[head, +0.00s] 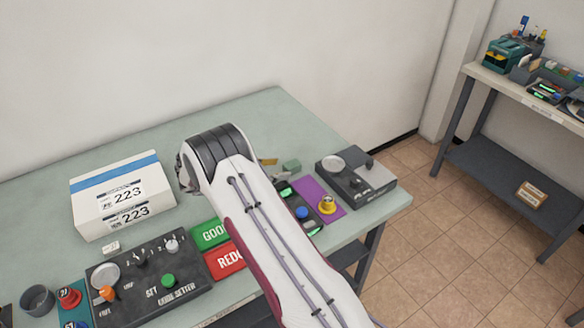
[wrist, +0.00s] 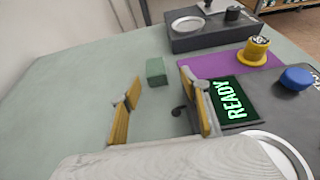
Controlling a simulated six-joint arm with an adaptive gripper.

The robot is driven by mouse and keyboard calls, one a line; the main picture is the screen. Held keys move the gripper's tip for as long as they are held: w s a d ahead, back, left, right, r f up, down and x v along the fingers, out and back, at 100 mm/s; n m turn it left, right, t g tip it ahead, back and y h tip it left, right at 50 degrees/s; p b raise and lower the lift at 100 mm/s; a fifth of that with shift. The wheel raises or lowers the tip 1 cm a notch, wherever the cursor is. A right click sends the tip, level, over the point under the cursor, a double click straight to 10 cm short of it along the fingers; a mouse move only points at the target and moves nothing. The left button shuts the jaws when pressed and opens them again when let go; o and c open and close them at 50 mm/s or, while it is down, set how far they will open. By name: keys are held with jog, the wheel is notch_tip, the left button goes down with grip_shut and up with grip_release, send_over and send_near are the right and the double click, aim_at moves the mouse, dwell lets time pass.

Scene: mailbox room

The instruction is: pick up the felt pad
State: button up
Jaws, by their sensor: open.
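The felt pad seems to be the small green block (wrist: 156,71) lying on the pale green table; it also shows in the head view (head: 291,166), just right of my arm. My gripper (wrist: 160,86) is open, its two yellow-faced fingers apart with nothing between them. In the wrist view the block sits beyond the fingertips, roughly in line with the gap between them and clear of both. In the head view my arm hides most of the gripper; only a tan finger part shows left of the block.
Right of the fingers are a lit READY panel (wrist: 233,99), a blue button (wrist: 297,77) and a purple mat (wrist: 222,64) with a yellow knob (wrist: 254,51). A dark scale-like box (head: 356,180) stands at the right. A white parcel (head: 122,194) lies left. Table behind the block is clear.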

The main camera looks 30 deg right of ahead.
aim_at(286, 167)
jog(key=shift+d, duration=0.1)
jog(key=shift+w+x, duration=0.2)
jog(key=shift+x, duration=1.05)
jog(key=shift+w+x, duration=0.2)
jog(key=shift+x, duration=1.05)
jog(key=c, duration=0.9)
